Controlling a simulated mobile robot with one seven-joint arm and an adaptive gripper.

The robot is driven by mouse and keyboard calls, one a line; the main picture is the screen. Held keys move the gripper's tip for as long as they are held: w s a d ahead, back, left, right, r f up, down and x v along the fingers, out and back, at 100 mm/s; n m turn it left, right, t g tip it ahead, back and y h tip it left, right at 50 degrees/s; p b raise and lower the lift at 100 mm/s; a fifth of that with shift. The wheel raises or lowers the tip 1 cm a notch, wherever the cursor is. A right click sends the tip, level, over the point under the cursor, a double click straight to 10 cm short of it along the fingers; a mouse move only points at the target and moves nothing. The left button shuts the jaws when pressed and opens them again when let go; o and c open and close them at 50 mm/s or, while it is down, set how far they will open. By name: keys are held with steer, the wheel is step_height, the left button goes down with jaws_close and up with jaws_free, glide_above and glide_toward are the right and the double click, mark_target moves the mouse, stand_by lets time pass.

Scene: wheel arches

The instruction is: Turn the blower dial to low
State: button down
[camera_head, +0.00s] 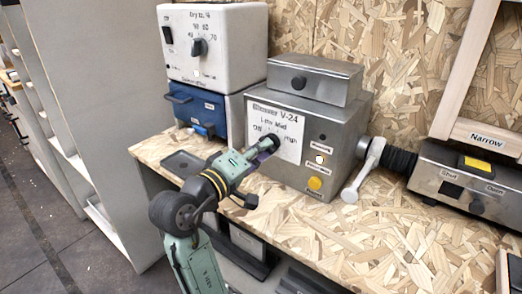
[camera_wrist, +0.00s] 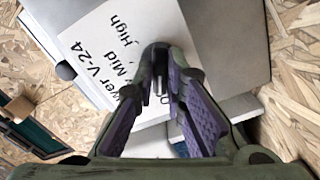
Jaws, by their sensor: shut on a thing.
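The blower (camera_head: 345,120) is a grey metal box on the bench, with a white label reading Blower V-24, Off, Low, Mid and High. My gripper (camera_head: 266,146) is at the front of this label, over the dial. In the wrist view my gripper (camera_wrist: 168,72) has its purple-padded fingers closed together on the dial (camera_wrist: 161,84), a small dark knob mostly covered by the fingertips. The words Mid and High (camera_wrist: 125,45) show beside the fingers. The dial's pointer is hidden, so I cannot tell its setting.
Lamps and an orange button (camera_head: 315,183) are right of the label. A white lever (camera_head: 364,170) and a metal box marked Shut and Open (camera_head: 460,185) stand further right. A white dial unit (camera_head: 215,45) sits on a blue drawer box (camera_head: 195,108) at left. The front right bench is clear.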

steer(key=shift+m+b, duration=1.75)
steer(key=shift+m, duration=2.05)
steer(key=c, duration=1.6)
jaws_free()
steer(key=shift+c, duration=0.2)
steer(key=v, duration=1.2)
